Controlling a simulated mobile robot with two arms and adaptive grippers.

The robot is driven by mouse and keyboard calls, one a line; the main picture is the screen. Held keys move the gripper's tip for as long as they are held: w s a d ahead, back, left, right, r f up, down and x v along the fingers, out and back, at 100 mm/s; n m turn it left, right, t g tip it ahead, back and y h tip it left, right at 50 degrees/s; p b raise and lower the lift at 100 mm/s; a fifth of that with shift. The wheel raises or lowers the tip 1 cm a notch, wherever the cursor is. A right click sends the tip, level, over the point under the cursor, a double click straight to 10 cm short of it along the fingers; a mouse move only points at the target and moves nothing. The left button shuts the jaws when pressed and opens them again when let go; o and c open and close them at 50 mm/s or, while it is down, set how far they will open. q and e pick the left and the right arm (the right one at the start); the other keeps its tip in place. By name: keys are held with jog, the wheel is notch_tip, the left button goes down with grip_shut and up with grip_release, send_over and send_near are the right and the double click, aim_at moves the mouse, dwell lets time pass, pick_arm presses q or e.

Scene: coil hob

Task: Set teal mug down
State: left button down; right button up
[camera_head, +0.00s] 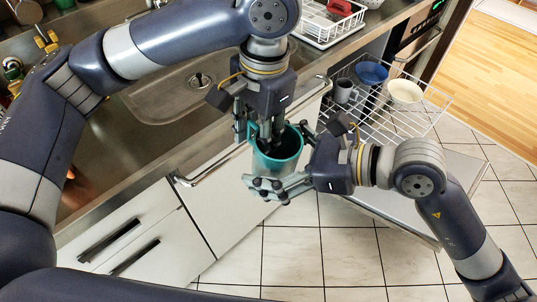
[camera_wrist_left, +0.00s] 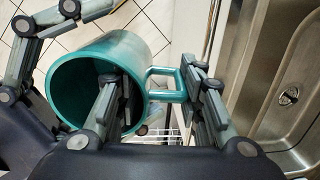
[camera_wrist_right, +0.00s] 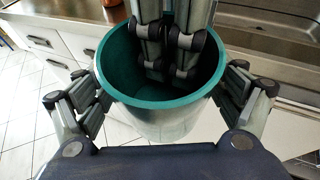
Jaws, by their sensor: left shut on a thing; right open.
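The teal mug (camera_head: 283,163) is held in the air in front of the counter, mouth upward. My left gripper (camera_head: 255,138) reaches down from above and is shut on the mug at its handle side. In the left wrist view one finger is inside the mug (camera_wrist_left: 150,62) and the other is beyond the handle (camera_wrist_left: 168,84). My right gripper (camera_head: 281,160) is open, with its fingers on either side of the mug. In the right wrist view the mug (camera_wrist_right: 160,118) stands between those fingers; whether they touch it is unclear.
The pulled-out dishwasher rack (camera_head: 425,118) at right holds a grey mug (camera_head: 344,91), a blue bowl (camera_head: 371,73) and a cream bowl (camera_head: 404,92). The sink (camera_head: 165,100) is behind my left arm. A white dish rack (camera_head: 322,30) stands on the counter.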

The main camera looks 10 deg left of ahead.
jog(key=shift+a, duration=0.1)
jog(key=c, duration=1.4)
pick_arm(q)
jog(key=c, duration=1)
grip_release()
